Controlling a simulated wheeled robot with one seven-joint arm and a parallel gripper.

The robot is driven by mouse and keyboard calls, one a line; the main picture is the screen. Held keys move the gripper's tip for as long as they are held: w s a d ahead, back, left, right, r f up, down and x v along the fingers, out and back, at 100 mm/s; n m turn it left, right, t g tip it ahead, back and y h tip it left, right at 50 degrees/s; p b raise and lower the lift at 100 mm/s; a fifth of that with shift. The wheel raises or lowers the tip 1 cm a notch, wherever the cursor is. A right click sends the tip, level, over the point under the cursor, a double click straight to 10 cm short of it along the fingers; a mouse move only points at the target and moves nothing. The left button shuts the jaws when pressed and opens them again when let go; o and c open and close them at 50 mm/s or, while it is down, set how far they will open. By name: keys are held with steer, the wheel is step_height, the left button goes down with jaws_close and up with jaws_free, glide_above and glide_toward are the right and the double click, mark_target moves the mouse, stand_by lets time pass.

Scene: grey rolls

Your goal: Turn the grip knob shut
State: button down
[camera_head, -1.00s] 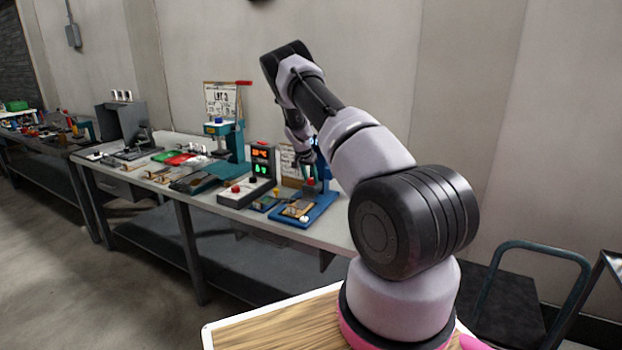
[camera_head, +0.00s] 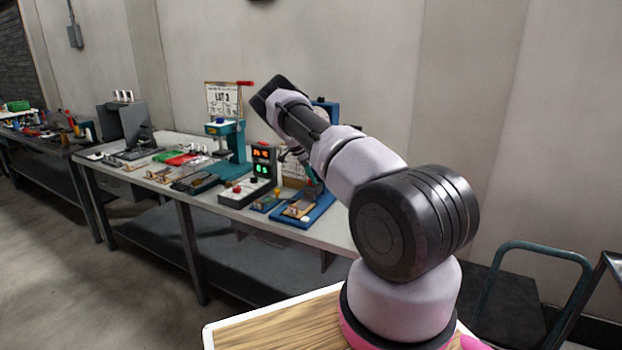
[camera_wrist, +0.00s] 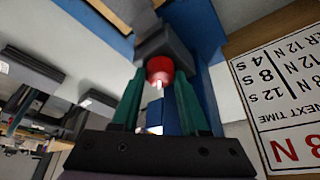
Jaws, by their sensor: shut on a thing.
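In the wrist view a round red knob (camera_wrist: 159,70) sits on a dark grey block (camera_wrist: 163,42) of a blue fixture. My gripper (camera_wrist: 159,82) has its two green fingers on either side of the knob, shut on it. A small pale tip shows just below the red part, between the fingers. In the head view the blue fixture (camera_head: 325,108) stands on the bench behind my arm, its blue base (camera_head: 308,214) showing below. My arm hides the knob and most of my gripper there.
A sign with printed numbers (camera_wrist: 285,100) stands close on the right in the wrist view. On the bench (camera_head: 225,203), a control box with lit digits (camera_head: 262,160) and a teal press (camera_head: 235,140) stand left of the blue fixture. Small parts lie around them.

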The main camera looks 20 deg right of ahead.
stand_by(0.4)
steer(key=shift+c, duration=2)
jaws_free()
steer(key=v, duration=1)
steer(key=shift+r, duration=0.4)
steer(key=shift+w+a, duration=0.1)
steer(key=shift+w, duration=0.05)
